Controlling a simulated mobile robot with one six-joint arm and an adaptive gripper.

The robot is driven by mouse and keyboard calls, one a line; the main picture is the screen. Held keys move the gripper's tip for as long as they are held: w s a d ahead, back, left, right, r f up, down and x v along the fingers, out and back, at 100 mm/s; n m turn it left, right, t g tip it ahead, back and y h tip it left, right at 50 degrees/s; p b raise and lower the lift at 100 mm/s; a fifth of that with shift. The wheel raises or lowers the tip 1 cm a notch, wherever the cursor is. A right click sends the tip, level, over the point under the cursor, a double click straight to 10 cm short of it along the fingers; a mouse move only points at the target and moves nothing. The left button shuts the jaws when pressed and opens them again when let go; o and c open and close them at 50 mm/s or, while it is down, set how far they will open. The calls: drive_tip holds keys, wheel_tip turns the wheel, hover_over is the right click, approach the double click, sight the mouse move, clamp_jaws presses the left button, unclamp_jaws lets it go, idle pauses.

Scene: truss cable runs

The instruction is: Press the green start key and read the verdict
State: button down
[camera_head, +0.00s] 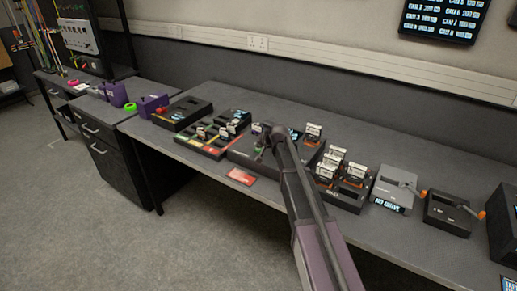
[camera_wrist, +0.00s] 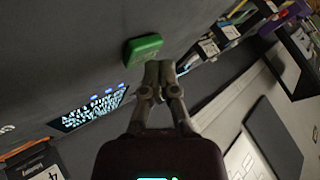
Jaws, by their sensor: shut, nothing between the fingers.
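The green start key (camera_wrist: 143,49) stands up from a dark panel in the wrist view. My gripper (camera_wrist: 159,68) is shut and empty, with its fingertips at the key's lower right edge in the picture. I cannot tell whether they touch it. A lit display (camera_wrist: 92,108) with several lines of pale blue text lies left of my gripper; the text is too slanted and small to read. In the head view my gripper (camera_head: 266,143) is over the dark tester box (camera_head: 243,153) on the bench, and my arm hides part of that box.
The bench (camera_head: 205,168) holds a slotted tray (camera_head: 213,151) on the left and card-filled racks on the right. A grey unit (camera_head: 397,184) with a lit display is farther right. A red card (camera_head: 241,176) lies near the front edge. A wall screen (camera_head: 443,17) hangs above.

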sight(259, 150)
drive_tip(key=shift+r, duration=0.4)
drive_tip(key=shift+r+p, duration=0.1)
drive_tip(key=shift+p, duration=0.25)
drive_tip(key=shift+r+p, duration=2.4)
drive_tip(key=shift+s, duration=0.1)
drive_tip(key=s+d+f+n+g+h, duration=0.1)
drive_tip(key=s+d, duration=0.3)
drive_tip(key=s, duration=0.8)
drive_tip(key=s+d+f+n+g+h+p, duration=0.1)
drive_tip(key=s+d+f+g+h, duration=0.1)
drive_tip(key=s, duration=1.1)
drive_tip(key=s+d+f+n+g+h, duration=0.1)
drive_tip(key=s+d+g, duration=0.4)
drive_tip(key=s, duration=0.7)
drive_tip(key=shift+s+d+f+h, duration=0.15)
drive_tip(key=shift+s+d+h, duration=0.15)
drive_tip(key=shift+s, duration=0.1)
